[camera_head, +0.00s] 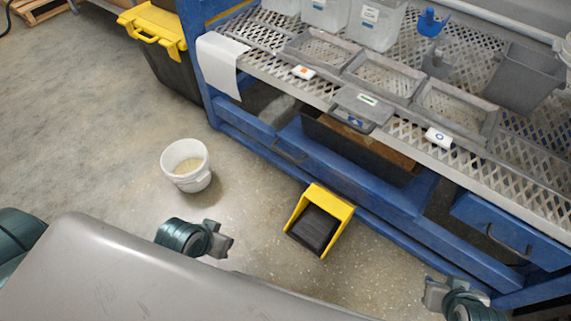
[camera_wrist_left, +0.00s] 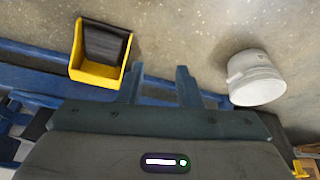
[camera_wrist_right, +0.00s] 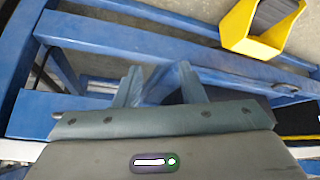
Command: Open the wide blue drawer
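The wide blue drawer (camera_head: 350,178) sits low in the blue bench, under the mesh shelf. A dark bar handle (camera_head: 290,153) shows near the left end of its front. Its front stands out from the bench, and a dark and brown interior shows behind it. My left gripper (camera_head: 226,240) is open and empty over the floor, left of the yellow scoop and apart from the drawer; its spread fingers show in the left wrist view (camera_wrist_left: 158,85). My right gripper (camera_head: 437,290) is open and empty near the bench's lower right; its fingers show in the right wrist view (camera_wrist_right: 158,85).
A yellow scoop-shaped bin (camera_head: 322,218) lies on the floor before the drawer. A white bucket (camera_head: 187,166) stands to its left. A smaller blue drawer (camera_head: 510,232) is at the right. Grey trays (camera_head: 455,110) sit on the mesh shelf. A yellow-lidded black bin (camera_head: 165,60) stands back left.

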